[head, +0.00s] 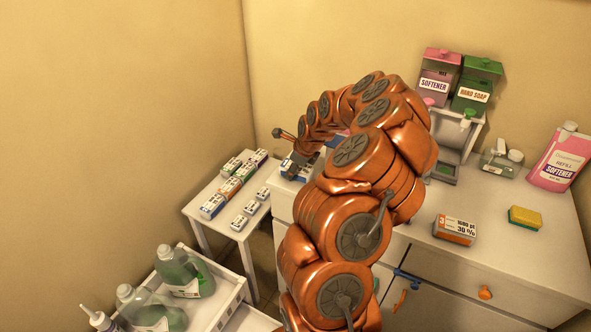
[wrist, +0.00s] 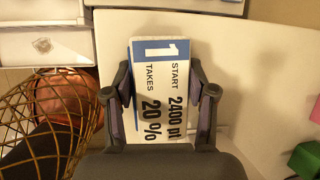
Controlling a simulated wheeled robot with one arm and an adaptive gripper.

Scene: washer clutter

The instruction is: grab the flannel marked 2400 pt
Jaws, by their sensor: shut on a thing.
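The flannel marked 2400 pt (wrist: 155,72) is a flat white block with a blue band, a large 1 and the words START and TAKES 20 %. My gripper (wrist: 158,92) has a finger on each side of it and is shut on it in the wrist view. In the head view my gripper (head: 302,163) is at the left end of the white cabinet top, mostly hidden behind my arm. A bit of a blue and white block shows there. I cannot tell whether the flannel touches the cabinet top.
A small white table (head: 198,210) at the left holds several similar blocks. An orange block marked 30 % (head: 455,229), a sponge (head: 525,217) and a pink softener refill (head: 560,160) stand on the cabinet. A cart (head: 232,290) with green bottles is at lower left.

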